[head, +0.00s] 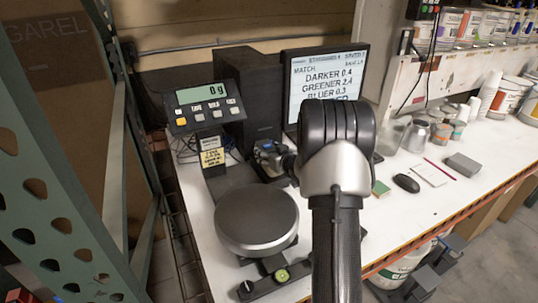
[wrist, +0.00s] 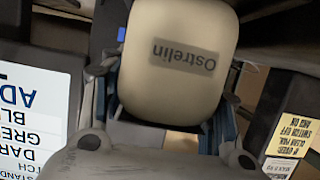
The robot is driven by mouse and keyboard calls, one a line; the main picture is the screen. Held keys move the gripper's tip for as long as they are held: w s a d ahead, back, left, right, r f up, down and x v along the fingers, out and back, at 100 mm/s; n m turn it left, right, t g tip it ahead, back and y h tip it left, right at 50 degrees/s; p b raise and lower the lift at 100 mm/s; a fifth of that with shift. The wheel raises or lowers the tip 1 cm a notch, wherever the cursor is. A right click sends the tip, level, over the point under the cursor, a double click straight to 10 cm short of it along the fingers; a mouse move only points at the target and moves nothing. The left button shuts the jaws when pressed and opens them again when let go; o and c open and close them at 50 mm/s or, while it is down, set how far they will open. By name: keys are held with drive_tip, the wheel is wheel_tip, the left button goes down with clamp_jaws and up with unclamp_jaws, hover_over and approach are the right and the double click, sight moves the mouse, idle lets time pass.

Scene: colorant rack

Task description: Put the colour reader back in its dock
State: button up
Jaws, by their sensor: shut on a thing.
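A cream, rounded device labelled "Ostrelin" (wrist: 175,85), which looks like the colour reader, fills the upper middle of the wrist view. My gripper (wrist: 170,100) is shut on it, with a finger on each side. In the head view my gripper (head: 270,155) is between the dark box and the round scale plate, to the left of my arm's thick joint. The reader is not clearly made out there. I cannot pick out the dock in either view; my arm covers part of the bench.
A scale display (head: 208,108) reads 0 g, left of a tall dark box (head: 247,95). A monitor (head: 326,80) stands behind my arm. The round scale plate (head: 257,218) is in front. A mouse (head: 406,183), grey block (head: 462,163) and cans lie right.

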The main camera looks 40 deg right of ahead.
drive_tip(key=shift+r, duration=0.1)
drive_tip(key=o, duration=1.3)
drive_tip(key=shift+f, duration=0.25)
drive_tip(key=o, duration=0.5)
drive_tip(key=shift+r, duration=0.15)
